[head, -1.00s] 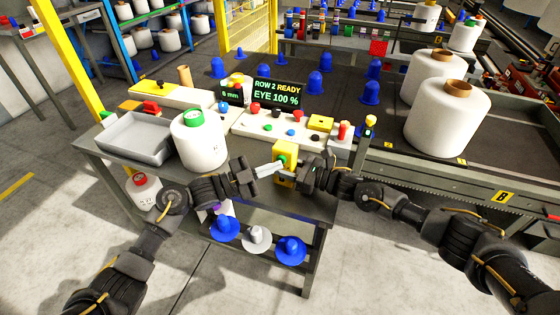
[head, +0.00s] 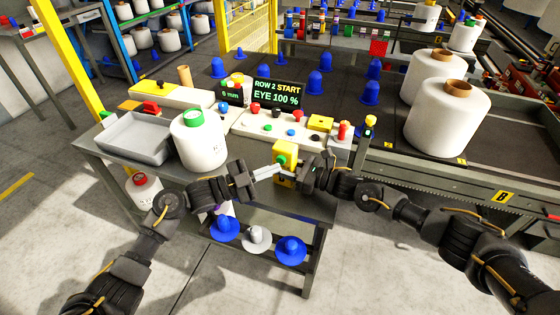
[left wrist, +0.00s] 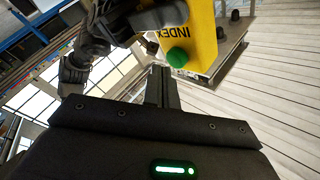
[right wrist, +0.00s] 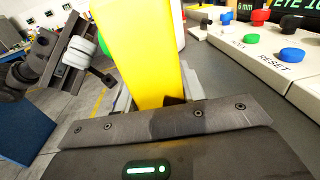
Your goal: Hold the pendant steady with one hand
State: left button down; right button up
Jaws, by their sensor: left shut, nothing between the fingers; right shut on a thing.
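The pendant is a yellow box (head: 286,168) with a green button on its face, above the front part of the table. My right gripper (head: 301,172) is shut on it from the right. In the right wrist view the yellow body (right wrist: 140,50) stands between the fingers. My left gripper (head: 274,169) is shut and empty, its fingertips pointing at the pendant from the left. In the left wrist view the green button (left wrist: 178,57) and the word INDEX show just beyond the fingertips (left wrist: 160,74). They look slightly apart from the button.
A display (head: 278,93) reads ROW 2 START, EYE 100 %. A control panel (head: 262,123) with several buttons stands behind the pendant. A white bobbin (head: 200,145) and a grey tray (head: 135,138) are at the left. Large bobbins stand on the machine at right.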

pick_arm(q)
jog(key=shift+s+a, duration=0.1)
jog(key=shift+s, duration=0.15)
